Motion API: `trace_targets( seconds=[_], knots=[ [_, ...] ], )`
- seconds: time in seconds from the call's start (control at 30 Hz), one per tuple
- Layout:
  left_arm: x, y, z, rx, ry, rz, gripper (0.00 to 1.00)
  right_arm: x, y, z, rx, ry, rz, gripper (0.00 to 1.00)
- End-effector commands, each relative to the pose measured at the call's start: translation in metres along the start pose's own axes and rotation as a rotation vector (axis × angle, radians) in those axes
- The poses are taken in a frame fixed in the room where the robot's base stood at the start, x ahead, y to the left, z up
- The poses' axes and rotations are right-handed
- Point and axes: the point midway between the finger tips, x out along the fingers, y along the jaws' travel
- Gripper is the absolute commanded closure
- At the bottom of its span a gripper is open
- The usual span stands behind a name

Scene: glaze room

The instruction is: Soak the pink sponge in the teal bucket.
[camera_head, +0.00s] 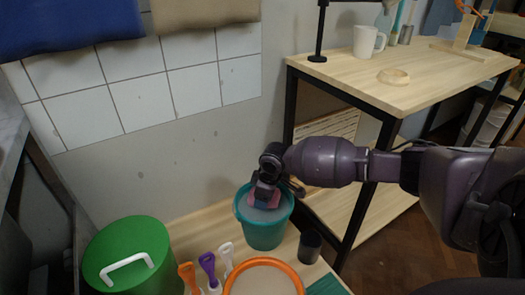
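The teal bucket (264,232) stands on the low wooden bench, below the middle of the view. My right gripper (266,200) comes in from the right and points down into the bucket's mouth. The pink sponge (275,201) shows as a small patch at its fingertips, inside the rim; the gripper appears shut on it. The gripper hides much of the sponge, and I cannot see the water level or whether the sponge touches water. My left gripper is not in view.
A green lidded bin (132,241), several coloured-handled tools (208,264), an orange ring-shaped rim (264,262) and a dark cup (310,246) crowd around the bucket. A wooden table (440,75) with a white mug (366,42) stands behind at right. Tiled wall lies behind.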

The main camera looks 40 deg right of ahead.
Motion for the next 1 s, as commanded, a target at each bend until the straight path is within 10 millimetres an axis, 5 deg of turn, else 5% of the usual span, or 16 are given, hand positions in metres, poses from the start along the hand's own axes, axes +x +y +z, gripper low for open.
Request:
trace_targets(
  seconds=[0.43, 1.0],
  knots=[
    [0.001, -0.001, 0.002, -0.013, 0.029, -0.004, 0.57, 0.034, -0.003, 0.007, 0.0, -0.002, -0.002, 0.54],
    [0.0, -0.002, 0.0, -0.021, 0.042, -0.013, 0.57, 0.039, -0.003, 0.008, 0.0, 0.0, -0.001, 0.54]
  ],
)
